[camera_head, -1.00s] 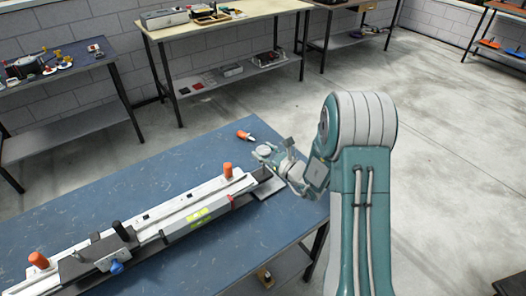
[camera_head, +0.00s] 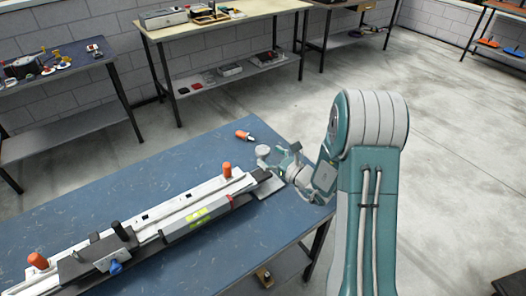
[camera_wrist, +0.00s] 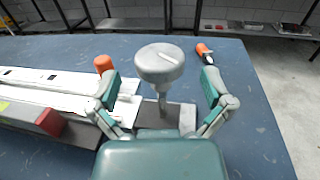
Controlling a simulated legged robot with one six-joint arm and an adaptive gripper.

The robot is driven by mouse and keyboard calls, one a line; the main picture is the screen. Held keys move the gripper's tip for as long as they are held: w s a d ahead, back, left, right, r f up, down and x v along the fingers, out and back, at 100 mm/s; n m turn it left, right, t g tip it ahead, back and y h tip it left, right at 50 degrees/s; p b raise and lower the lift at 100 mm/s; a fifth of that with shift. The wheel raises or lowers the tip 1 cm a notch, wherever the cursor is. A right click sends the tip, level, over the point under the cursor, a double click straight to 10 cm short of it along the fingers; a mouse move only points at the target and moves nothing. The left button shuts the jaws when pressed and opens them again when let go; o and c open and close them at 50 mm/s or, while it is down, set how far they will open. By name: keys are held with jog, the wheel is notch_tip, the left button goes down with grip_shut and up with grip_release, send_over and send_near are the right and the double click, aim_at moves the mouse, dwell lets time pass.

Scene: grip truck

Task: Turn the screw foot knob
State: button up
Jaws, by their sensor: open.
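The screw foot knob is a grey, round knob (camera_wrist: 160,62) with a pale line on its top, on a thin upright stem. It stands in the middle of the wrist view. In the head view the knob (camera_head: 263,150) is small, at the right end of the long white rail (camera_head: 150,215). My gripper (camera_wrist: 160,84) is open, one teal finger on each side of the knob, with visible gaps and no contact seen. In the head view my gripper (camera_head: 279,160) is just right of the knob. The stem's lower end meets a dark block with a grey plate.
An orange-handled tool (camera_head: 243,135) lies behind the knob on the blue table (camera_head: 160,160). An orange post (camera_head: 227,169) rises from the rail to the left. The table's right edge is close to my gripper. Other benches stand farther back.

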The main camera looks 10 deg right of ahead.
jog(key=v, duration=0.9)
jog(key=shift+s, duration=0.1)
dwell(0.7)
jog(key=s+a+r+n+g+y, duration=0.45)
jog(key=a+r+n+g, duration=0.25)
jog(key=a+n, duration=0.25)
jog(key=s+a+r+n+g+h, duration=0.2)
jog(key=s+n+g, duration=0.1)
jog(key=s+n, duration=0.25)
jog(key=s+a+r+n+g+h, duration=0.1)
jog(key=s+a+n+g+h, duration=0.2)
jog(key=s+n, duration=0.3)
jog(key=s+d+r+n+t+h, duration=0.3)
jog(key=s+d+r+n+h, duration=0.4)
jog(key=s+d+n+h, duration=0.1)
jog(key=shift+n+t+h, duration=0.3)
jog(key=shift+h, duration=0.35)
